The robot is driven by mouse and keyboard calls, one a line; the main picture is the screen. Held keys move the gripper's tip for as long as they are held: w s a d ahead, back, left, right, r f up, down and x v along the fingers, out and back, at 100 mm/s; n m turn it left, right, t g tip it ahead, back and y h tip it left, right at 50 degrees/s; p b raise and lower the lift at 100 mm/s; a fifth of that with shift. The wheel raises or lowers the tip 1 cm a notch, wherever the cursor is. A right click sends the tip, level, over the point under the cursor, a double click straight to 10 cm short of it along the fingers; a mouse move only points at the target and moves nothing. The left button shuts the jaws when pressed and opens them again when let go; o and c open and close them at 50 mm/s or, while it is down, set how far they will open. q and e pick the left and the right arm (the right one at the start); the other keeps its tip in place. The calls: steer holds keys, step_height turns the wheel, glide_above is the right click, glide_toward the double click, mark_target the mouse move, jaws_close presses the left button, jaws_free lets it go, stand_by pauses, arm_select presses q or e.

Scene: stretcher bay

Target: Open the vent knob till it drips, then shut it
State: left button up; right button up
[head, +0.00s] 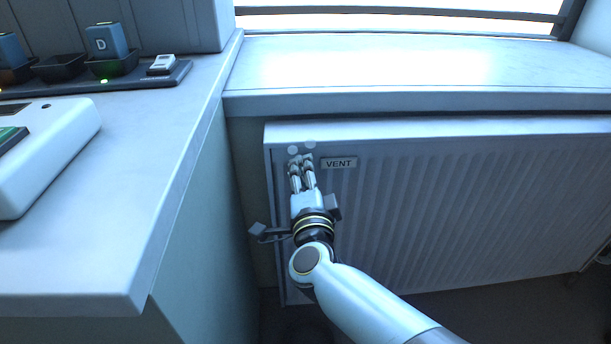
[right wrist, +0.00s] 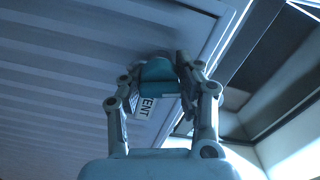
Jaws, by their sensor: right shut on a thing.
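The radiator (head: 450,190) stands under the window sill, with a VENT label (head: 339,163) near its upper left corner. My right gripper (head: 301,160) reaches up to the radiator just left of the label. In the right wrist view my right gripper (right wrist: 158,80) is shut on a teal rounded knob (right wrist: 158,72), the vent knob, with one finger on each side. The VENT label (right wrist: 145,106) shows partly behind the fingers there. In the head view the fingers hide the knob. No drip can be made out. My left gripper is in neither view.
A counter (head: 150,170) runs along the left, its edge close to my right gripper. On it are a white device (head: 60,150) and a dark charging tray (head: 150,82) with a blue unit marked D (head: 106,41). The sill (head: 400,75) above the radiator is bare.

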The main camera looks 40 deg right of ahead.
steer(key=shift+f+m+b, duration=0.15)
steer(key=shift+m+b, duration=0.25)
steer(key=shift+m, duration=1.6)
steer(key=o, duration=1.2)
